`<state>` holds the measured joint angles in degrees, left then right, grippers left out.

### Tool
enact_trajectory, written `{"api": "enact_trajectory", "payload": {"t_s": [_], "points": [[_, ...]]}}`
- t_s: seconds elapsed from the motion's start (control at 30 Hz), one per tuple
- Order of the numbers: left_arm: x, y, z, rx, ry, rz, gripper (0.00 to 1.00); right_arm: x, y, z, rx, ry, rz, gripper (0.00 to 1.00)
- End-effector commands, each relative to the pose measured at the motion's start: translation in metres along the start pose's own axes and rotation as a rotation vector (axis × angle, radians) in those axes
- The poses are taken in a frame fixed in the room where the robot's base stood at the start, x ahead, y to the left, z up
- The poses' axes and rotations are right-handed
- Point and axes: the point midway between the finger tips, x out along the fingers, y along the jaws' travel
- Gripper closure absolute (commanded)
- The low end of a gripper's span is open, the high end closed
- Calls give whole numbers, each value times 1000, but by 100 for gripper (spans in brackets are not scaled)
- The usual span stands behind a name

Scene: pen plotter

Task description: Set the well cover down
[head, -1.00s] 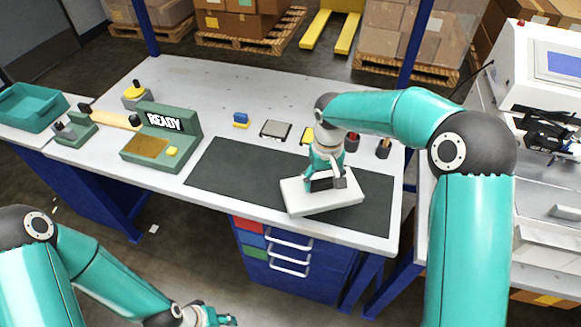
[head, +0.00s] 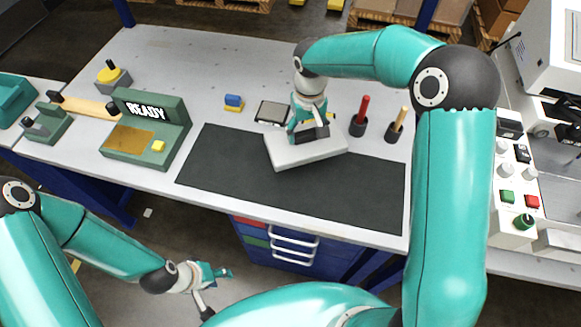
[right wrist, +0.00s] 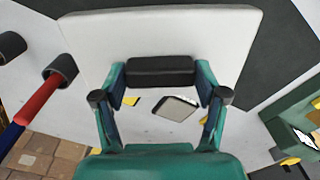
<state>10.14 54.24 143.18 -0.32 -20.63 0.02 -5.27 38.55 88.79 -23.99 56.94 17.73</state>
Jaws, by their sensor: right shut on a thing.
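The well cover is a white slab (head: 290,158) with a black handle (right wrist: 160,71). My right gripper (head: 309,133) is shut on this handle from above. In the head view the slab lies over the back edge of the dark mat (head: 235,165), roughly level. I cannot tell whether it touches the surface. In the right wrist view the slab (right wrist: 200,30) fills the upper middle, with the handle between both fingers. My left gripper (head: 216,285) is low in front of the bench, empty, its fingers apart.
A grey square plate (head: 271,112) and a blue-and-yellow block (head: 234,102) stand behind the slab. Red (head: 361,115) and wooden (head: 400,122) sticks stand in dark holders to its right. A green READY stand (head: 150,135) is at left. The mat's front is clear.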

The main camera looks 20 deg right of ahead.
Motion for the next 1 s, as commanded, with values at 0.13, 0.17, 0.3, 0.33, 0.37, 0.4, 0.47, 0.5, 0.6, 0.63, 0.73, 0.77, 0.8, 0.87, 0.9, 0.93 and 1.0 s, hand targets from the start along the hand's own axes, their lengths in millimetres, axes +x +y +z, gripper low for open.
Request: {"api": "enact_trajectory", "payload": {"t_s": [0.13, 0.17, 0.3, 0.33, 0.37, 0.4, 0.47, 0.5, 0.6, 0.63, 0.73, 0.77, 0.8, 0.87, 0.9, 0.93, 1.0], "points": [[0, 0, 0, 0, 0, 0, 60, 0, 9, 4, 18, -1, 0, 66], [0, 0, 0, 0, 0, 0, 60, 0, 10, 4, 20, -1, 0, 66], [1, 0, 0, 1, 0, 0, 60, -2, 14, 5, -10, 1, 1, 66], [2, -1, 0, 1, 0, 0, 60, -3, 14, 6, -30, 1, 1, 66], [3, -1, 0, 1, 0, 0, 60, -4, 16, 6, -55, 2, 1, 66], [4, -1, 0, 1, 0, 0, 60, -6, 17, 7, -97, 2, 2, 66], [7, -2, 0, 0, 0, 0, 60, -11, 21, 9, -181, 2, 4, 66], [9, -3, 0, 1, 0, 0, 60, -14, 23, 11, -250, 3, 5, 66], [14, -5, 0, 0, 0, 0, 60, -25, 30, 16, -461, 3, 8, 66], [16, -6, 0, 0, 0, 0, 60, -29, 33, 18, -532, 3, 9, 66], [22, -8, 0, 0, 0, 0, 60, -42, 41, 26, -786, 1, 11, 66], [24, -8, 0, 0, 0, 0, 60, -45, 43, 29, -863, 0, 11, 66], [26, -9, 0, 0, 0, 0, 60, -50, 46, 32, -967, 0, 11, 66], [29, -10, 0, 0, 0, 0, 60, -58, 51, 38, -1121, -1, 12, 66], [32, -11, 0, 0, 0, 0, 60, -63, 54, 42, -1225, -3, 11, 66], [33, -12, 0, 0, 0, 0, 60, -67, 56, 44, -1302, -3, 12, 66], [37, -13, 0, 0, 0, 0, 60, -75, 61, 52, -1484, -4, 11, 66]]}}
